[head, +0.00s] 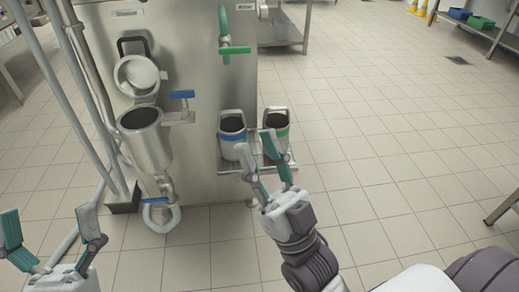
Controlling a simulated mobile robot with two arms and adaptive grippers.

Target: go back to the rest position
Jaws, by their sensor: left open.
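My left gripper (50,218) is in the bottom left corner, open and empty, with its fingers wide apart above the floor. My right gripper (256,143) is in the lower middle, its fingers parted with nothing seen between them. Its fingertips overlap, in the picture, a metal cup with a blue band (232,136) and a metal cup with a green band (281,131). I cannot tell whether they touch. Both cups stand on a small shelf (256,168) on the machine's side.
The steel machine (200,80) carries a metal hopper (150,143) with a raised lid, a blue-handled valve (182,94) and a green tap (235,50). Grey pipes (60,85) run at the left. Tiled floor (400,140) is clear at the right.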

